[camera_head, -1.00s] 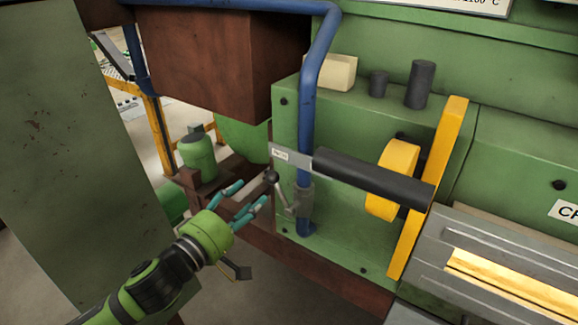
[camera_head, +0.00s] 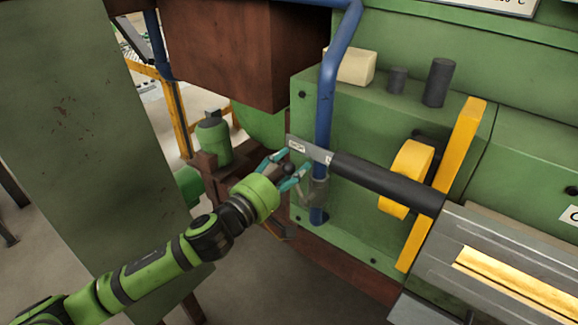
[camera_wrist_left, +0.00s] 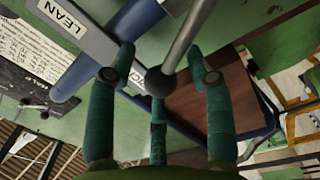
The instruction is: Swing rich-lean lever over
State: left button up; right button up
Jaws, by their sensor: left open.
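The rich-lean lever is a metal rod (camera_wrist_left: 188,38) with a dark ball knob (camera_wrist_left: 159,82). Its grey valve body (camera_head: 316,190) sits on the blue pipe (camera_head: 326,95). A grey label plate (camera_head: 309,150) crosses the pipe; in the left wrist view it reads LEAN (camera_wrist_left: 62,18), with a second label partly hidden by a finger. My left gripper (camera_head: 290,168) is open, its teal fingers on either side of the knob. The wrist view shows the knob between the fingertips (camera_wrist_left: 158,80); contact cannot be told. In the head view the fingers partly hide the lever. My right gripper is not in view.
A black cylinder (camera_head: 385,183) and a yellow wheel (camera_head: 405,175) with a yellow bar (camera_head: 440,190) stand right of the pipe. A brown block (camera_head: 225,50) hangs above left. A green panel (camera_head: 80,130) stands at left. The green housing (camera_head: 360,235) lies behind the lever.

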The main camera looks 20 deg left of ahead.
pick_arm(q)
grip_shut()
